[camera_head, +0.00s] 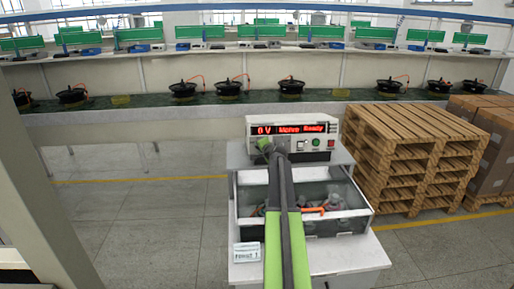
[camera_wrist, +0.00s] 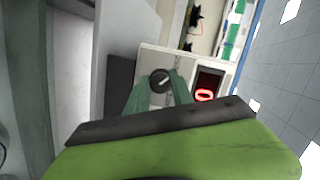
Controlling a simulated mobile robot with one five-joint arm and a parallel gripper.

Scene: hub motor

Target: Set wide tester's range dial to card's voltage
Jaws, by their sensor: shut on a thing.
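The wide tester (camera_head: 322,142) is a white box on a white bench, with a red lit display (camera_head: 291,129) that seems to read "0 V Mohm Ready". Its range dial (camera_wrist: 161,80) is black and round with a pale pointer line, seen between the green fingers in the wrist view. My gripper (camera_head: 264,146) is at the left of the tester's front and is shut on the dial; it also shows in the wrist view (camera_wrist: 160,92). The dial is hidden in the head view. A small white card (camera_head: 247,252) stands on the bench at lower left; its print is too small to read surely.
An open clear-sided bin (camera_head: 350,214) with several grey and orange parts lies under my arm, in front of the tester. Stacked wooden pallets (camera_head: 405,150) stand close at the right. A long bench with several black hub motors runs behind. The floor at left is clear.

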